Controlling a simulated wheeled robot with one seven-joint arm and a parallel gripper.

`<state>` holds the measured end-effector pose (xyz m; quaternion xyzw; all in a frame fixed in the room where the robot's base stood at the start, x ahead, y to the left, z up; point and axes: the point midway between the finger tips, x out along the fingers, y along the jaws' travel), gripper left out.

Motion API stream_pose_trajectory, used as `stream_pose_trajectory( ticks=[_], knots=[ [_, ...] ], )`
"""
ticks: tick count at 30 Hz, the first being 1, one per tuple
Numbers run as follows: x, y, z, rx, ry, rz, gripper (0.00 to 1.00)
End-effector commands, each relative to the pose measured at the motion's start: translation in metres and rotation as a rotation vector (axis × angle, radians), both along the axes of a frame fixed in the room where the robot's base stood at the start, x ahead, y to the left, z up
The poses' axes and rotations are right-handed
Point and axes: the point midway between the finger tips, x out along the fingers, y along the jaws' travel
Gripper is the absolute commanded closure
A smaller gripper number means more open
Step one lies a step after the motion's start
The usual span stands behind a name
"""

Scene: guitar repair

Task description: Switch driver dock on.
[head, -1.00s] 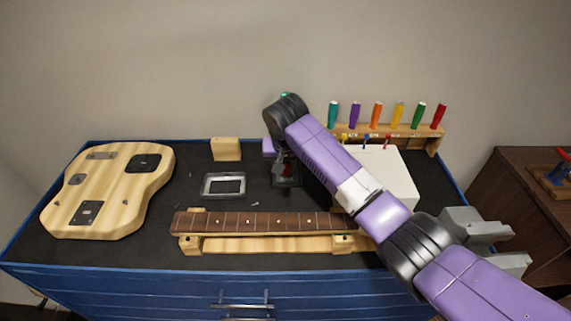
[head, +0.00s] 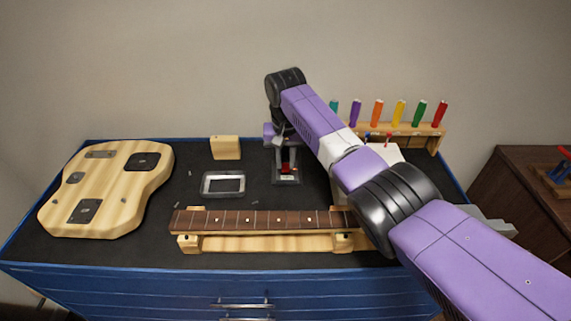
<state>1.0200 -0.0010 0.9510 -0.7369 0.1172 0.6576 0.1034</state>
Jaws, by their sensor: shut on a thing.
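The driver dock (head: 287,179) is a small dark unit on the black mat, right of the metal-framed part. It has a pale label at its front and a red piece (head: 285,168) standing in its middle. My gripper (head: 279,147) is directly over the dock, behind the red piece, under my black wrist joint. The jaws are shut on what looks like the upper part of the dock's lever. The fingertips and the gripped part are mostly hidden, so I cannot tell the lever's exact position.
A fretted neck (head: 260,221) lies on wooden supports in front of the dock. A wooden guitar body (head: 105,190) lies at left. A rack of coloured drivers (head: 418,129) and a white box stand at right.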

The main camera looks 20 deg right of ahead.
Motion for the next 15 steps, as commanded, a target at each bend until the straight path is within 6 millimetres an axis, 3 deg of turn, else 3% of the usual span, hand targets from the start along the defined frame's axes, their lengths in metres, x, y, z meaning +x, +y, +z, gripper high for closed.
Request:
stream_pose_trajectory(
  ticks=[12,13,15],
  knots=[
    [0.0012,-0.0012,0.0009,0.005,0.012,-0.001,1.00],
    [0.0012,-0.0012,0.0009,0.005,0.012,-0.001,0.78],
    [0.0011,-0.0011,0.0009,0.005,0.012,-0.001,0.64]
  ],
)
